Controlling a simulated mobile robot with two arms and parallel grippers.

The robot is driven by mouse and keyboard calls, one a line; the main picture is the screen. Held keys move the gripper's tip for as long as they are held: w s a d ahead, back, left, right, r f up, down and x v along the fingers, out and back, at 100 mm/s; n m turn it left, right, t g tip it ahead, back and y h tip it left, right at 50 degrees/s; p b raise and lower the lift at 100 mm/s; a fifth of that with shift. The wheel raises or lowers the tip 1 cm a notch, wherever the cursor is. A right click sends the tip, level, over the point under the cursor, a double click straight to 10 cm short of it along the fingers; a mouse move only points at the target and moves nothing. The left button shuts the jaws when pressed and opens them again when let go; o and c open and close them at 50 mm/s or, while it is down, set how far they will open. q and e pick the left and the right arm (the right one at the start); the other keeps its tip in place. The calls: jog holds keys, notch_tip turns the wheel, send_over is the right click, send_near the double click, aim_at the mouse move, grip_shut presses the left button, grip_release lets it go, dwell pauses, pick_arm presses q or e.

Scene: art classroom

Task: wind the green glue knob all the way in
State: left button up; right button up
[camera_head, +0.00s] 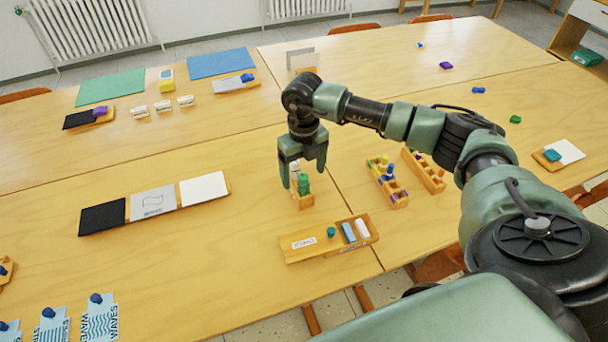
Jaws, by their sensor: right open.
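The green glue knob (303,184) shows at the middle of the table, just below my right gripper. It stands upright at a small wooden holder (304,203), with a whitish piece (294,168) beside it, partly hidden by a finger. My right gripper (304,178) points down over the knob with its fingers apart. One finger is to the left of the knob and one to the right and above; I cannot tell whether either touches it. My left gripper is not in view.
A wooden tray (298,256) with a teal cap (331,232) and blue and white blocks lies in front of the holder. Two wooden racks with colored pieces (401,203) stand to the right. A board with black, grey and white panels (152,202) lies left. Table between is clear.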

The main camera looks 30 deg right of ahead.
jog(key=shift+r+p, duration=1.8)
jog(key=shift+r, duration=1.1)
